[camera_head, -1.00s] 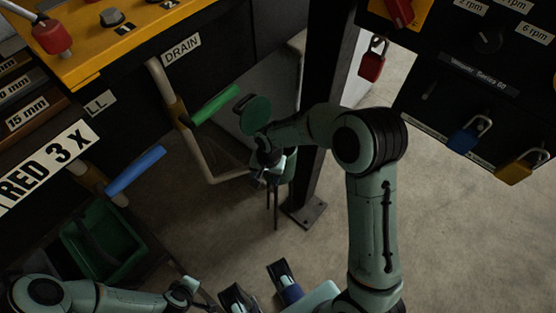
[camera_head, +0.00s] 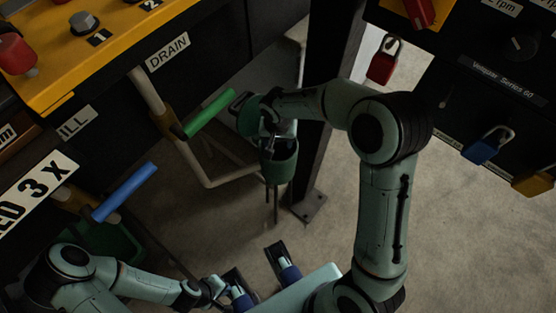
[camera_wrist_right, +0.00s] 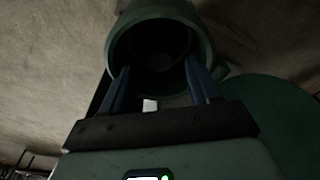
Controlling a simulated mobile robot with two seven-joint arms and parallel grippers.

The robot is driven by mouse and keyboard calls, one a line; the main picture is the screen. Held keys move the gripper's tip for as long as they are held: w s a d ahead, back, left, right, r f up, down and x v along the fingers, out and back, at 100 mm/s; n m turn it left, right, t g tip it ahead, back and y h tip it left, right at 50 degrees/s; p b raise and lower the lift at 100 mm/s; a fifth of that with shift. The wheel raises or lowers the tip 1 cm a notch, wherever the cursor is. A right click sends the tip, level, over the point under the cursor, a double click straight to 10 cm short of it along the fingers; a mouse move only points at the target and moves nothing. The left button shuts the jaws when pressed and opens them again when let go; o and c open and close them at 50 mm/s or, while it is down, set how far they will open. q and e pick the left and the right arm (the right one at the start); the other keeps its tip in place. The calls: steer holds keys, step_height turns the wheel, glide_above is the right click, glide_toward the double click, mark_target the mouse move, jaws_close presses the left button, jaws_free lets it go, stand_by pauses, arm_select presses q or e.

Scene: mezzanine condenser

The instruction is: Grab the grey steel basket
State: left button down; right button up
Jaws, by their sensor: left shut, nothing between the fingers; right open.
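An open dark green pot (camera_head: 279,162) stands on thin legs by the black post, its round green lid (camera_head: 250,115) swung aside. The grey steel basket is not clearly visible. The pot's inside is very dark in the right wrist view, where the round mouth (camera_wrist_right: 160,45) lies just ahead of the fingers. My right gripper (camera_head: 269,146) is open at the pot's mouth; its two blue fingers (camera_wrist_right: 158,88) are apart with no clear object held between them. My left gripper (camera_head: 214,294) is low at the left, small, shut and empty, away from the pot.
Pale pipes with a green lever (camera_head: 210,113) and a blue lever (camera_head: 125,192) run left of the pot. A black post (camera_head: 330,100) stands just behind it. A dark panel with padlocks (camera_head: 485,145) is at the right. A green bin (camera_head: 105,245) is partly hidden by my left arm.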

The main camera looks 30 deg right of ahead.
mark_target(278, 147)
step_height(278, 147, down, 6)
steer(key=shift+w+d+r+b, duration=0.1)
steer(key=shift+w+b, duration=0.05)
steer(key=shift+b, duration=0.2)
jaws_close()
